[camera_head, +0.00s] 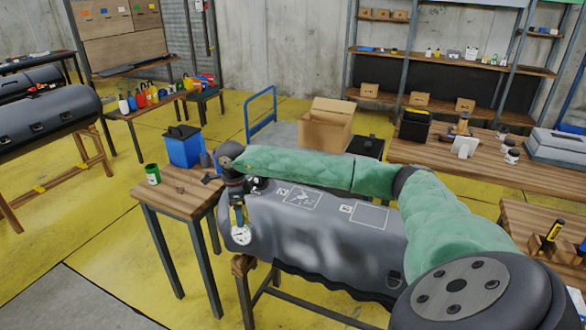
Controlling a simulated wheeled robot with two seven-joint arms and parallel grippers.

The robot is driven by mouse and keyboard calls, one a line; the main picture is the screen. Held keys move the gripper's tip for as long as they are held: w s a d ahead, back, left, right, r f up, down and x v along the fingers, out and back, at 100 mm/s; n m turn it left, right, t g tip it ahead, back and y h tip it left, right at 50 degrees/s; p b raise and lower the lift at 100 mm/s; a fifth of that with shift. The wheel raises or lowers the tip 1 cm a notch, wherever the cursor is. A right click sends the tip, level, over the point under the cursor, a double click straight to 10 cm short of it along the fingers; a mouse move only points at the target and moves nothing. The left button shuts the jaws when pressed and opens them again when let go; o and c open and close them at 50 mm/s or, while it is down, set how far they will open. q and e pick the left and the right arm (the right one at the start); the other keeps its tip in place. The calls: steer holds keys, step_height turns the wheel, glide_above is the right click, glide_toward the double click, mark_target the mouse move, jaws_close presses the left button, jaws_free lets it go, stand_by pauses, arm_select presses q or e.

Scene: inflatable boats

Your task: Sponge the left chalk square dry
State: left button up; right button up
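The grey inflatable tube (285,236) lies on a stand in front of me. Its top bears two chalk squares. The left chalk square (301,198) has dark and pale marks inside; the right chalk square (369,217) looks plain. My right arm, in a green sleeve, reaches across to the left above the tube. Its gripper (240,220) points down at the tube's left end, left of the left square. No sponge can be clearly made out. My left gripper is out of view.
A cardboard box (326,126) stands behind my arm. A workbench (480,166) with goods stands at the right.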

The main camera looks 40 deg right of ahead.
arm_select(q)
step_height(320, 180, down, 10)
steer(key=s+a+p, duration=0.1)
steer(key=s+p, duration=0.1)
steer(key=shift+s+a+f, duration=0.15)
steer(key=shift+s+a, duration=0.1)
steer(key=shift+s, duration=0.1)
arm_select(e)
steer(key=d+r+m, duration=0.3)
steer(key=d+m, duration=1.8)
steer(key=d, duration=0.3)
steer(key=shift+d+r, duration=0.2)
steer(key=shift+d, duration=0.05)
